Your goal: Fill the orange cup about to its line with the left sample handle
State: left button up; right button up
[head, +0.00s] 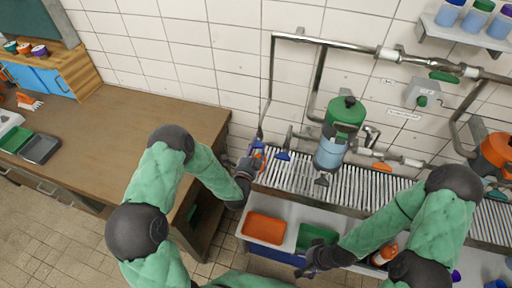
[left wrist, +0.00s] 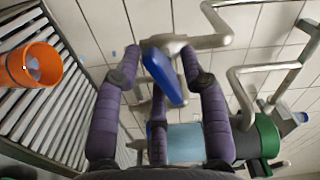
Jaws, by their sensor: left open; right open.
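The orange cup (head: 262,155) stands on the slatted grate beside my left gripper, partly hidden by it. In the left wrist view the cup (left wrist: 28,65) is at the far left, with a small pale patch inside; its fill level cannot be made out. My left gripper (head: 258,151) is open at the left pipe. Its purple fingers (left wrist: 160,78) stand on either side of the blue sample handle (left wrist: 163,76), apart from it as far as I can see. My right gripper (head: 304,268) is open and empty, low over the front bins.
A green-topped blue vessel (head: 329,153) stands behind the grate (head: 367,188). An orange tray (head: 264,228) and a green tray (head: 316,236) lie in front. A wooden bench (head: 130,122) is at left.

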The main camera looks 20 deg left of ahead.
pick_arm(q)
jog(key=s, duration=1.2)
jog(key=shift+a, duration=0.25)
jog(key=w+b, duration=1.2)
jog(key=w, duration=0.2)
jog(key=shift+w+d, duration=0.15)
grip_shut()
